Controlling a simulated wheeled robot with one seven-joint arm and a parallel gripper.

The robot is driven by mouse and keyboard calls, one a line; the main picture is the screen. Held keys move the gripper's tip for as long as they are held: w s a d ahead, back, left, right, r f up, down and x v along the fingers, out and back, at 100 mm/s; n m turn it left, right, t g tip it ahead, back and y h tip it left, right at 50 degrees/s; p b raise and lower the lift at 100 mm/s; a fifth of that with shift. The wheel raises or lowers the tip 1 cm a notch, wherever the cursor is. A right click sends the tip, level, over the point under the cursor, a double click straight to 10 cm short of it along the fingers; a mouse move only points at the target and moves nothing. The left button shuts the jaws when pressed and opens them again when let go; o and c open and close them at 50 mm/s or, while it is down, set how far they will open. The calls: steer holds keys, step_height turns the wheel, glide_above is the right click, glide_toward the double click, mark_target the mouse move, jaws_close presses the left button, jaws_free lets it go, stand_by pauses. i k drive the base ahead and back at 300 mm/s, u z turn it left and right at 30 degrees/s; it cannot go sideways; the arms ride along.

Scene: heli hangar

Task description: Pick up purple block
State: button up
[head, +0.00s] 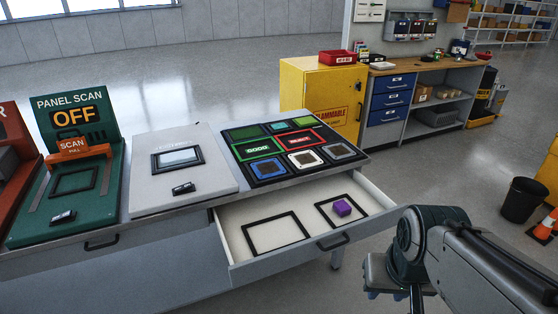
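The purple block (342,208) lies in the open drawer (259,218) of the workbench, inside the right-hand one of two black square frames. The left black frame (275,233) is empty. My gripper (384,290) is at the lower right, in front of and to the right of the drawer, apart from the block. Only part of it shows below my arm, and its fingers are mostly hidden or cut off, so I cannot see whether it is open.
The drawer front with its black handle (333,242) juts out toward me. On the bench stand a green panel scan station (105,185), a white station (178,140) and a black mat (250,150) with coloured squares. A yellow cabinet (310,95) stands behind. A black bin (523,200) is at right.

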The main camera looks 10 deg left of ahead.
mark_target(343, 208)
steer(key=z, duration=0.4)
steer(key=i, duration=1.35)
steer(key=u, duration=0.25)
